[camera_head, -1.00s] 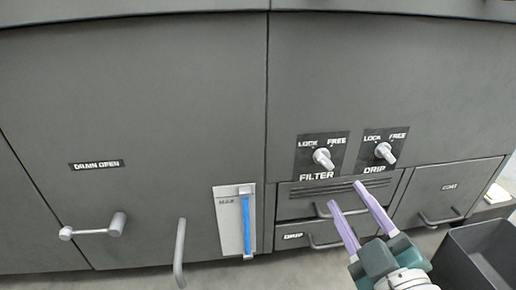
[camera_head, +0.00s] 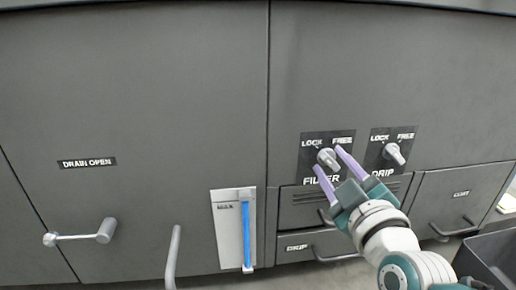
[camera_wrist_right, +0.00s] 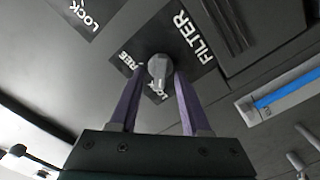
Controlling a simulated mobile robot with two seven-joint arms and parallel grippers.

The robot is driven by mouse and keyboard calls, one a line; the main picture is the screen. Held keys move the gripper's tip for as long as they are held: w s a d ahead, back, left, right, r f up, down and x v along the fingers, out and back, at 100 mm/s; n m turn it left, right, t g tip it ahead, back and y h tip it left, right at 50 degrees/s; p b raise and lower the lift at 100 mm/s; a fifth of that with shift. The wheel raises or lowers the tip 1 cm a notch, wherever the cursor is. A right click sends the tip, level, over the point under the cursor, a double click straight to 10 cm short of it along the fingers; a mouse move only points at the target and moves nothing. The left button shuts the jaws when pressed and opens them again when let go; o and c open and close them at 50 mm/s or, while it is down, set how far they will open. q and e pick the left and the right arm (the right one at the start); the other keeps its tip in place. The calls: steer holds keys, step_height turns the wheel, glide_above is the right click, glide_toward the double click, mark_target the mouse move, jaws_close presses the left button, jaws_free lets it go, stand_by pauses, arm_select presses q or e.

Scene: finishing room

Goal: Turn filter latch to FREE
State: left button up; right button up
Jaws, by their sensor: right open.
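The filter latch (camera_head: 326,157) is a grey knob on a black plate marked LOCK, FREE and FILTER. In the right wrist view the same latch (camera_wrist_right: 159,69) has its bar lying toward the word LOCK. My right gripper (camera_head: 328,160) is open, with its two purple fingers at the latch. In the right wrist view the fingers stand on either side of the knob, with a gap to each; whether they reach its full depth I cannot tell. My left gripper is not in view.
A similar drip latch (camera_head: 394,153) sits close to the right. A blue-striped gauge (camera_head: 225,232) and a drain handle (camera_head: 104,231) are to the left. A dark bin (camera_head: 492,258) stands at lower right.

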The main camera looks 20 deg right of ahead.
jaws_close()
steer(key=shift+m, duration=0.4)
stand_by(0.4)
steer(key=m+p, duration=0.1)
steer(key=m, duration=0.2)
steer(key=shift+r, duration=0.15)
steer(key=m+p, duration=0.1)
steer(key=m, duration=0.3)
steer(key=shift+d, duration=0.15)
steer(key=m, duration=0.5)
steer(key=shift+s+d, duration=0.1)
steer(key=m, duration=0.3)
steer(key=shift+d+m, duration=0.1)
steer(key=shift+m, duration=1.1)
